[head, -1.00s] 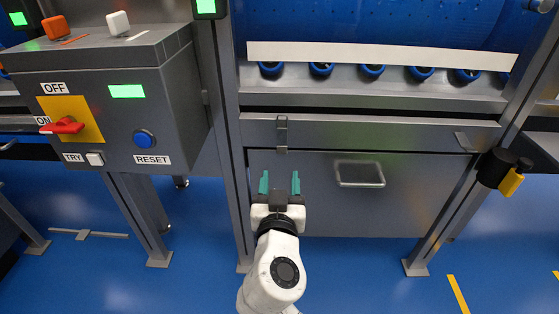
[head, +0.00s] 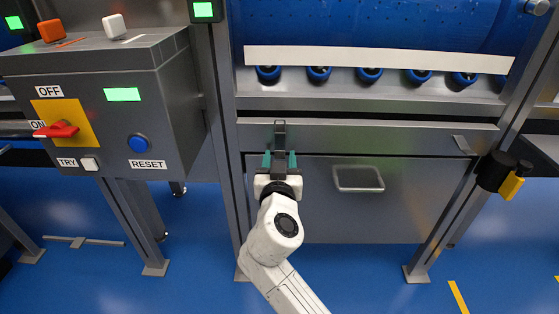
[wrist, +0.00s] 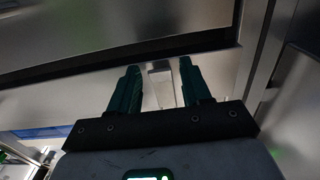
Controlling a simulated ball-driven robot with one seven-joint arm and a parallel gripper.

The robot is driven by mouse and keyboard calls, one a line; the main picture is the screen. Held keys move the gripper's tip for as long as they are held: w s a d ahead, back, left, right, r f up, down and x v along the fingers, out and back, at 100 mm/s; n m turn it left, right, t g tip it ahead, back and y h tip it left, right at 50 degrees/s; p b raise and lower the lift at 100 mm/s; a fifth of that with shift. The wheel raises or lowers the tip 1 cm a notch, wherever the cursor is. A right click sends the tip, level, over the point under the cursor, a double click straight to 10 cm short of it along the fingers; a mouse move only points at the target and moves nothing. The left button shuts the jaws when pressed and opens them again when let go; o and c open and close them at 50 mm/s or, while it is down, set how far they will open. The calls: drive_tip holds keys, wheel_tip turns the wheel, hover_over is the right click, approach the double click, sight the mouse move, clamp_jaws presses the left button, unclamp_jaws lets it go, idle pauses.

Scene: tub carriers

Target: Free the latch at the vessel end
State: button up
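Two small metal latches sit along the top edge of a grey panel with a handle. The left latch (head: 280,134) stands upright across the seam; the right latch (head: 462,144) lies tilted. The frames do not show which is the vessel end. My gripper (head: 280,159) is at the left latch, its green fingers pointing up at the panel. In the wrist view, the pale lower part of the left latch (wrist: 161,87) shows between the two fingers, with a thin gap on each side. My gripper is open around it. The latch's upper part is unclear in the wrist view.
The panel (head: 405,210) carries a handle (head: 358,178). A blue drum (head: 370,25) lies above, over a row of blue rollers (head: 318,74). A grey control box (head: 150,110) stands at left, near my gripper. A black and yellow device (head: 497,173) is on the right post. Blue floor is clear in front.

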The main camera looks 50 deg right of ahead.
clamp_jaws()
drive_tip(key=shift+r+p, duration=0.1)
drive_tip(key=shift+p, duration=0.25)
